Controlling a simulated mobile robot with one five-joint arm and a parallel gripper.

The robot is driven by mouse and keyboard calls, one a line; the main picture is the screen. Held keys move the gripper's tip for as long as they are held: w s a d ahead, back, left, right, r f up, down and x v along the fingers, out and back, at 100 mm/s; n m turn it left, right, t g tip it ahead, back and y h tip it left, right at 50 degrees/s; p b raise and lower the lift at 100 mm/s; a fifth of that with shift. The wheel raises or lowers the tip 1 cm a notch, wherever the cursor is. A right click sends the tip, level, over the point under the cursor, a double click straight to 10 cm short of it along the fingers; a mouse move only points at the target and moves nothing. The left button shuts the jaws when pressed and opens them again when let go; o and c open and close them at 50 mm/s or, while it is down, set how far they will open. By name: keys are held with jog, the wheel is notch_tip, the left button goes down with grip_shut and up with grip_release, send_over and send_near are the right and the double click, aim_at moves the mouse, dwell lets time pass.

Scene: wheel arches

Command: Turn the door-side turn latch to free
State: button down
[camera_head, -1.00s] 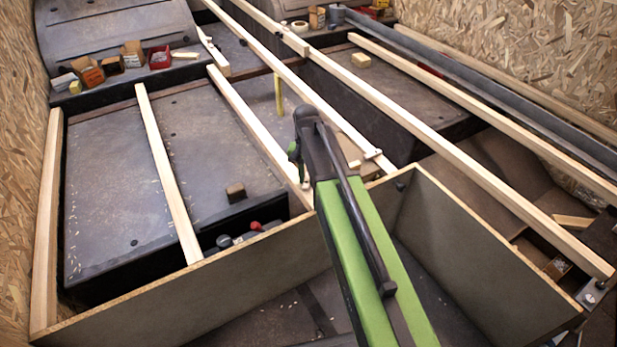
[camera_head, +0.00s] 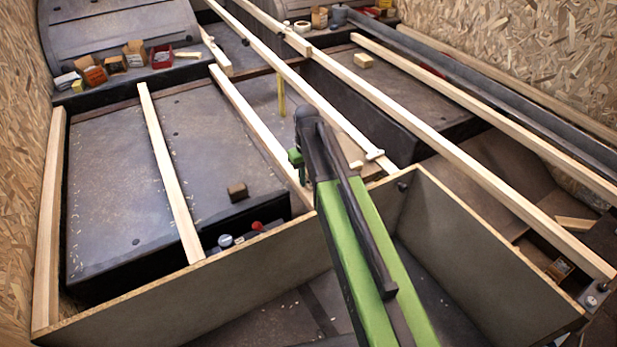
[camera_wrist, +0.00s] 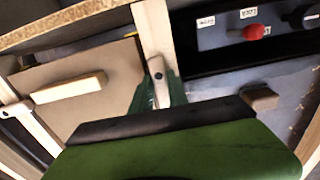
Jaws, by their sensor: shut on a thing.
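In the wrist view, a small pale wooden turn latch (camera_wrist: 159,88) with a dark screw sits on a wooden slat (camera_wrist: 151,30). My gripper (camera_wrist: 160,98) has its green fingers on both sides of the latch, shut on it. The latch lies roughly along the slat, tilted a little. In the head view my gripper (camera_head: 298,160) is at the near end of the middle-left slat (camera_head: 250,120); my arm hides the latch there. I cannot tell from markings which one is door-side.
A near board (camera_head: 190,285) runs below the slat ends. A red knob (camera_head: 257,226), also in the wrist view (camera_wrist: 257,32), is left of my gripper in the head view. A loose wood block (camera_wrist: 68,87) and a brown block (camera_head: 237,190) are close by.

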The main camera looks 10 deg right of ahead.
aim_at(308, 181)
jog(key=shift+w, duration=0.15)
dwell(0.3)
jog(key=c, duration=1.3)
grip_release()
notch_tip(308, 181, up, 18)
jog(key=p, duration=1.7)
jog(key=shift+f, duration=0.25)
jog(key=s+d+m, duration=0.2)
jog(key=s+m, duration=0.1)
jog(key=s, duration=1.3)
jog(key=shift+m, duration=0.3)
jog(key=r+p, duration=1.4)
jog(key=p, duration=0.1)
jog(key=r+p, duration=0.7)
jog(key=r, duration=0.1)
jog(key=shift+w+a+r+p, duration=0.1)
jog(key=shift+w+a+p, duration=0.15)
jog(key=shift+w+p, duration=0.1)
